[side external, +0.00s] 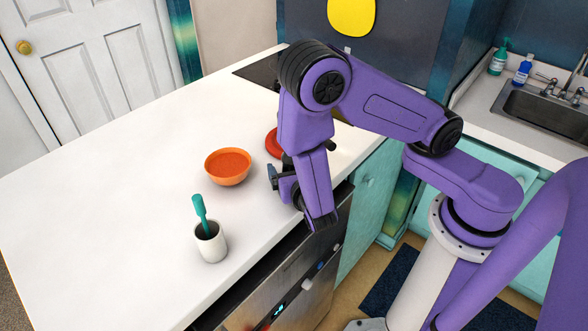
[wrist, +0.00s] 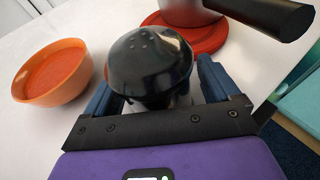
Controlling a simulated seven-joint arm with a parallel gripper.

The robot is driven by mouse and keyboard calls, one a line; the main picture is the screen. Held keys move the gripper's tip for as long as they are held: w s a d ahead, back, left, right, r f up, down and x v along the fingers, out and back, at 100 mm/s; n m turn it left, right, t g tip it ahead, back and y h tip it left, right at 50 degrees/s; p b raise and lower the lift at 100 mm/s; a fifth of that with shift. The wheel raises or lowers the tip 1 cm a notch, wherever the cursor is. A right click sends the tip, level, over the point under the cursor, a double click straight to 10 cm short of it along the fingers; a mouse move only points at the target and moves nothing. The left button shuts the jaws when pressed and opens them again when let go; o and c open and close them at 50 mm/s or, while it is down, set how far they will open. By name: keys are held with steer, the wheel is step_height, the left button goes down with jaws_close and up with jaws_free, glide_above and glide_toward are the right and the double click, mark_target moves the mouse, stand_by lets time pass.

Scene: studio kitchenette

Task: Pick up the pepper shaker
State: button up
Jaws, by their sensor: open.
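The pepper shaker (wrist: 150,60) has a glossy black domed top with small holes. In the wrist view it stands between the two blue fingers of my gripper (wrist: 157,88). The fingers are open, one on each side of it, with the left finger very near the dome's edge. I cannot tell whether either finger touches it. The shaker's lower body is mostly hidden by its top and the gripper's dark crossbar. In the side external view my gripper (side external: 275,178) is low over the white counter near its front edge, and the shaker is hidden behind the arm.
An orange bowl (side external: 228,168) stands left of my gripper. A red round mat (wrist: 222,38) lies behind the shaker, bearing a pan with a black handle (wrist: 265,14). A white cup (side external: 210,242) with a teal utensil stands nearer the front. The counter's left side is clear.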

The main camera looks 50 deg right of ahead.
steer(key=shift+w, duration=0.1)
steer(key=shift+c, duration=0.3)
steer(key=c, duration=1.1)
steer(key=shift+r, duration=0.1)
